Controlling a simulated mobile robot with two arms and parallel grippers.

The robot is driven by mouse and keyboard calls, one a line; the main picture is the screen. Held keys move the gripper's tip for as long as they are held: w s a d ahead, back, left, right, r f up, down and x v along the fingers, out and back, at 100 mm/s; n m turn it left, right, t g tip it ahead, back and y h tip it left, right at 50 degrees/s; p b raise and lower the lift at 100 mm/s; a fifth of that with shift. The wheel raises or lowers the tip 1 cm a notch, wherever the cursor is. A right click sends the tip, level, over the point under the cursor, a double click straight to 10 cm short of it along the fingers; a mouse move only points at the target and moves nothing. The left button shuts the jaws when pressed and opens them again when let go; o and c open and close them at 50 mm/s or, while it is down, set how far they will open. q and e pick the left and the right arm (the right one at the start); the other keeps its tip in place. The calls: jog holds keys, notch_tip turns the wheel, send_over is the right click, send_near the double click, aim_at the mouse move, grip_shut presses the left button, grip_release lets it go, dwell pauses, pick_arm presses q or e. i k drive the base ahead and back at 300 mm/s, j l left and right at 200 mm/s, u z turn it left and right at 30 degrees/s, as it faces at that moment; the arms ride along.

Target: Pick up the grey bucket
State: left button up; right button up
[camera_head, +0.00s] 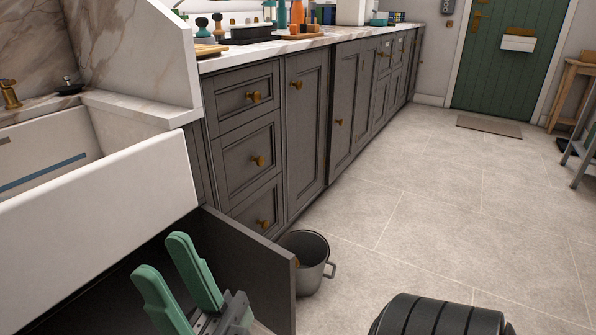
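The grey bucket (312,279) stands upright on the tiled floor, beside the open dark cabinet door under the sink. Its handle sticks out to the right, and the door's edge hides part of its left side.
The open cabinet door (246,262) juts out left of the bucket. A white sink (110,205) is above it. Grey drawers and cupboards run back along the left. The floor (430,210) to the right is clear up to a mat (489,126) by the green door (507,65).

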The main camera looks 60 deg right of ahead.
aim_at(311, 251)
jog(key=z, duration=1.8)
